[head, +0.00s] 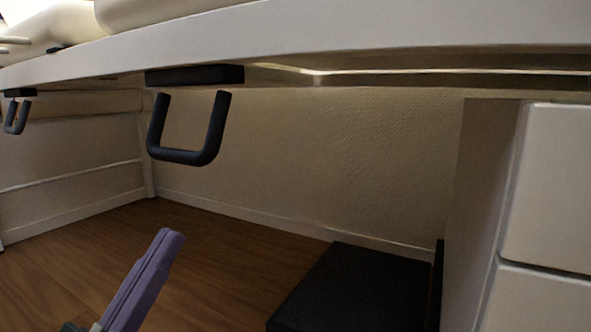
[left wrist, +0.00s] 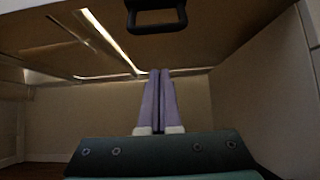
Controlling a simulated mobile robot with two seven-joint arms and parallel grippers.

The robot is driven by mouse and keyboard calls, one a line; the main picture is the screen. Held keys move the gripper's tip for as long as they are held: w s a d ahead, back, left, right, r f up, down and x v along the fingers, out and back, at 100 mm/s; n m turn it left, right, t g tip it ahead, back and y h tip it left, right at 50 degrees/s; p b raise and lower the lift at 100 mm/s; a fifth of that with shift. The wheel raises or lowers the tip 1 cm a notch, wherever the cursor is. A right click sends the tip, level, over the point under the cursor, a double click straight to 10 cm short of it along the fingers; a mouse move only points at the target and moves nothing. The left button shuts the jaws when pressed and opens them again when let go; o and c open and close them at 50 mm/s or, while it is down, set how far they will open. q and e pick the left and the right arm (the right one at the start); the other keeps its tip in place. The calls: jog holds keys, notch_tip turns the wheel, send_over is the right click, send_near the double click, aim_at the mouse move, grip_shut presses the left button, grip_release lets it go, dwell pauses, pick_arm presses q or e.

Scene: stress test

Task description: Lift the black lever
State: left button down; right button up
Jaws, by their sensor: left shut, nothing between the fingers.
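A black U-shaped lever (head: 213,130) hangs from a black mount under the white desktop, left of centre in the head view. A similar, smaller-looking black lever (head: 15,117) hangs at the far left. One black lever (left wrist: 157,28) shows at the top of the left wrist view; I cannot tell which of the two it is. My left gripper (head: 166,240) has purple fingers, pressed together and empty. In the head view it is below the larger lever, apart from it. Its fingers (left wrist: 159,74) also point away in the left wrist view, clear of the lever.
The white desktop edge (head: 300,45) runs overhead. A white drawer unit (head: 550,190) stands at the right. A pale wall (head: 330,160) closes the back. The space under the desk around the lever is open.

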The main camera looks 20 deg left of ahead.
pick_arm(q)
jog(key=a+b+x, duration=0.1)
jog(key=b+x, duration=0.1)
jog(key=x, duration=0.8)
jog(key=s, duration=0.4)
jog(key=shift+d+r, duration=0.35)
pick_arm(e)
jog(key=shift+a+f, duration=0.1)
jog(key=shift+f, duration=0.85)
pick_arm(q)
jog(key=shift+w, duration=0.1)
pick_arm(e)
jog(key=shift+w, duration=0.1)
